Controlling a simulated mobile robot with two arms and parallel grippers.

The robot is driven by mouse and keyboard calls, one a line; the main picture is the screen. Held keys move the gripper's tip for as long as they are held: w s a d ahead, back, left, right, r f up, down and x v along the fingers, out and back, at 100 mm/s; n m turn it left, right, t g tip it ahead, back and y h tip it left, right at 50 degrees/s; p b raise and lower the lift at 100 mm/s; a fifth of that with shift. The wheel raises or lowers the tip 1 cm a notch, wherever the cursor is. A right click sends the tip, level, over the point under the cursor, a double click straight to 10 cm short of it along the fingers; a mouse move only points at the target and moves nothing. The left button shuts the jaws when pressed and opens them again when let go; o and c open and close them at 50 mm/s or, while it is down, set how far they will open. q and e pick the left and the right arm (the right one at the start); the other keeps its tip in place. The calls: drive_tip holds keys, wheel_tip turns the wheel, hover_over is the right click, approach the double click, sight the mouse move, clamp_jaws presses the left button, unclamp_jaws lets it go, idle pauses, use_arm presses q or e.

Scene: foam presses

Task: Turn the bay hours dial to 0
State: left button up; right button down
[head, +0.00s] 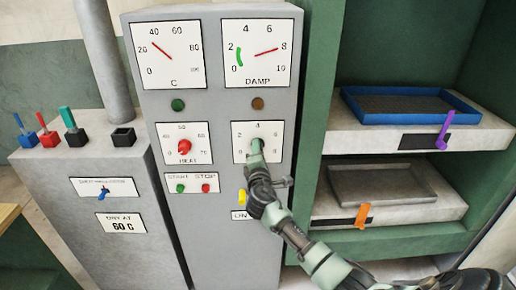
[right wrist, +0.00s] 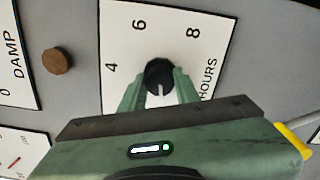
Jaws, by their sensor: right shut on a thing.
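My right gripper (head: 257,150) is shut on the knob, a finger on each side. It also shows in the right wrist view (right wrist: 160,84). There the plate's 4, 6 and 8 are visible, and the knob's white mark points down the picture, away from the 6. The numbers on that side are hidden behind my gripper, so the exact reading cannot be told. My left gripper is not in view.
Above are the C gauge (head: 168,54) and the DAMP gauge (head: 257,53). The HEAT dial (head: 184,146) and START/STOP buttons (head: 193,184) are to the left. A yellow switch (head: 242,197) sits just below my gripper. Shelves with a blue tray (head: 408,92) stand right.

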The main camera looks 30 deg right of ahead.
drive_tip(key=shift+n+p, duration=0.6)
drive_tip(key=shift+n, duration=0.9)
drive_tip(key=shift+f, duration=0.1)
drive_tip(key=c, duration=1)
unclamp_jaws()
drive_tip(key=shift+c, duration=0.2)
drive_tip(key=b+v, duration=0.1)
drive_tip(key=v, duration=0.7)
drive_tip(key=shift+d, duration=0.1)
